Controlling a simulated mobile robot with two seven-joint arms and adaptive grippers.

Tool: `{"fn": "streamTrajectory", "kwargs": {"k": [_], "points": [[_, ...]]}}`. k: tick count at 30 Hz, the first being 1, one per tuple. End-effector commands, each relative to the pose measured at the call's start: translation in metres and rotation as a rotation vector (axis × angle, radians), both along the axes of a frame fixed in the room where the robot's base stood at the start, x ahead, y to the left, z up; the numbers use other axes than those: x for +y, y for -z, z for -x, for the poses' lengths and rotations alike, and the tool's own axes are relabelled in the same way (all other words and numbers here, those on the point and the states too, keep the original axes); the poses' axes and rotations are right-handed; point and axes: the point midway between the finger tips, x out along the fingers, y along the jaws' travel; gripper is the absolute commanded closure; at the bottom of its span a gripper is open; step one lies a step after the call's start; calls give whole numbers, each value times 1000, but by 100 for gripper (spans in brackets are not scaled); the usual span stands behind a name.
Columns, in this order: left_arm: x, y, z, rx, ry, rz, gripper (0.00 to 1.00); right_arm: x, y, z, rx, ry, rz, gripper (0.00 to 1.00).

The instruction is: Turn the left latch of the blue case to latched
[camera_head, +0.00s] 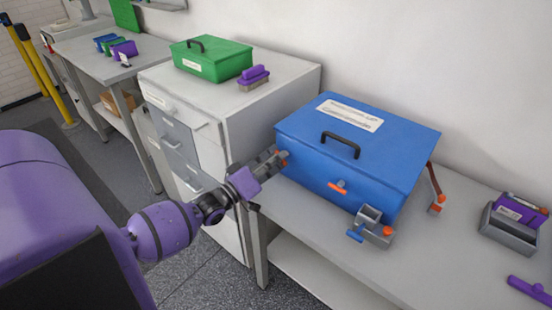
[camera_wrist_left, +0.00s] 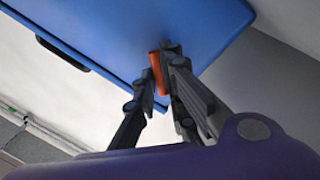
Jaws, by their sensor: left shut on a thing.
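The blue case (camera_head: 390,150) stands closed on the grey bench, with a black handle (camera_head: 341,144) and a white label on its lid. Its left latch (camera_wrist_left: 157,74), an orange piece, shows in the left wrist view between my fingers. My left gripper (camera_head: 279,158) is at the left side of the case, shut on this latch. In the left wrist view the gripper (camera_wrist_left: 160,82) partly covers the latch, so its exact angle is hard to tell. Another orange latch (camera_head: 338,187) is on the front face. My right gripper is not in view.
A grey fixture (camera_head: 369,216) with a blue lever and orange knob stands before the case. A brown-and-orange piece (camera_head: 436,192) is at its right. A grey holder (camera_head: 508,229) with a purple block is farther right. A cabinet with a green case (camera_head: 212,60) stands left.

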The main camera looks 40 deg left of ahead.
Motion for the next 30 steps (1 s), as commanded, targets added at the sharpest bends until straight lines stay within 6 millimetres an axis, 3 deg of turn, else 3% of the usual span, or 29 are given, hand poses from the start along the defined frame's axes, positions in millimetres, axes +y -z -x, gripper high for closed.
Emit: {"fn": "streamTrajectory", "kwargs": {"k": [18,30], "points": [[-1,-3,1,-41,-2,-562,100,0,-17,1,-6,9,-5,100],[-1,-2,1,-56,-1,-772,100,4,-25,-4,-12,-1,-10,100]]}}
